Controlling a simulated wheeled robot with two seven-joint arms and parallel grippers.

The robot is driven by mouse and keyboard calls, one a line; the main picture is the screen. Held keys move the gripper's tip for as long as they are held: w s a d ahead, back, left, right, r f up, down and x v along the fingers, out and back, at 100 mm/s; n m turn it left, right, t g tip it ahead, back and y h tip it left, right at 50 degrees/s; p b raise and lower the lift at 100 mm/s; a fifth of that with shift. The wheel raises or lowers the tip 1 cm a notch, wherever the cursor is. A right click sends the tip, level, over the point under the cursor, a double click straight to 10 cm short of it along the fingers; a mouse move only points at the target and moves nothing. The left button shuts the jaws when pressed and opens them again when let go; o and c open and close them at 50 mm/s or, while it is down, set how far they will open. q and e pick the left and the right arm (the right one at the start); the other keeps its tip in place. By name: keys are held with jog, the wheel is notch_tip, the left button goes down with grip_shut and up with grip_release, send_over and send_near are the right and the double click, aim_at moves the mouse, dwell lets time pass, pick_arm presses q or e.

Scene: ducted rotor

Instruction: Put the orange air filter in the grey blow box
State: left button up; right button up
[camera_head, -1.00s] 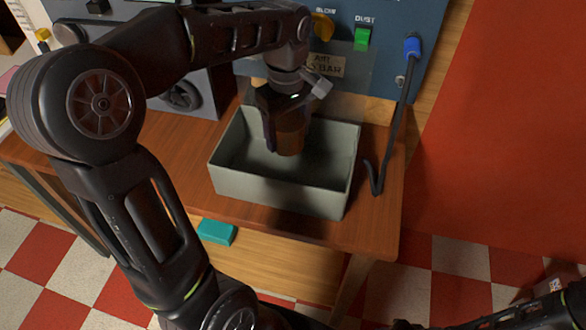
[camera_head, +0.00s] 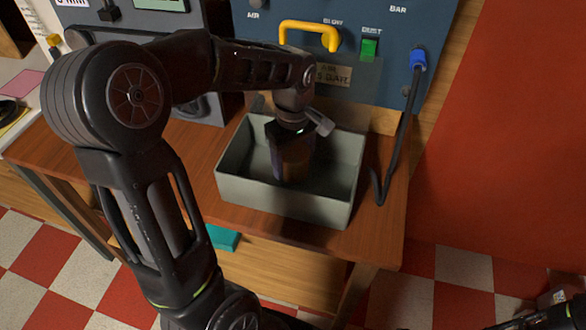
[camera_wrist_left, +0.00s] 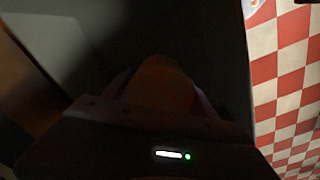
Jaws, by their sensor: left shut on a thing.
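The grey blow box (camera_head: 270,200) is an open tray on the wooden bench, below the blue panel. My left gripper (camera_head: 291,165) points down inside the box walls and is shut on the orange air filter (camera_head: 295,167), which looks dark brown-orange in shadow. In the left wrist view the filter (camera_wrist_left: 160,84) sits between the two fingers of the gripper (camera_wrist_left: 160,92). I cannot tell whether the filter's lower end touches the box floor. My right gripper is not clearly in view; only a dark part of my right arm shows at the lower right.
The blue panel has a yellow handle (camera_head: 310,34), a green switch (camera_head: 369,48) and a blue connector (camera_head: 418,59) with a dark hose hanging right of the box. A teal object (camera_head: 222,238) is below the bench's front edge. Checkered floor lies in front.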

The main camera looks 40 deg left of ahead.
aim_at(293, 150)
pick_arm(q)
jog(key=shift+f, duration=1.75)
jog(key=shift+f, duration=0.25)
jog(key=o, duration=1.5)
jog(key=shift+r, duration=0.1)
jog(key=shift+c, duration=0.2)
notch_tip(293, 150, up, 12)
jog(key=shift+r, duration=0.2)
